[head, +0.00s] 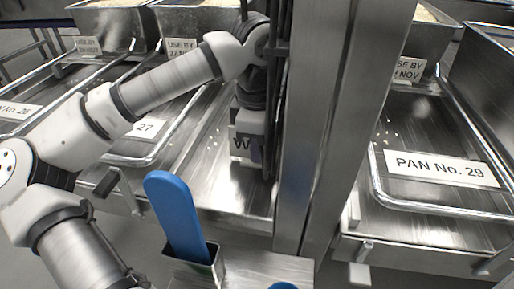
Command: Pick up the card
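White cards reading "USE BY" hang on the pans: at far left (88,45), left of centre (182,47), and right, partly cut off by the column (408,69).
A broad steel column (335,120) blocks the middle. A blue-handled tool (178,215) stands in a steel holder (197,270) in front. Labels read "PAN No. 29" (441,168) and "27" (147,128). Wire rails edge the bays. Scattered grains lie at right.

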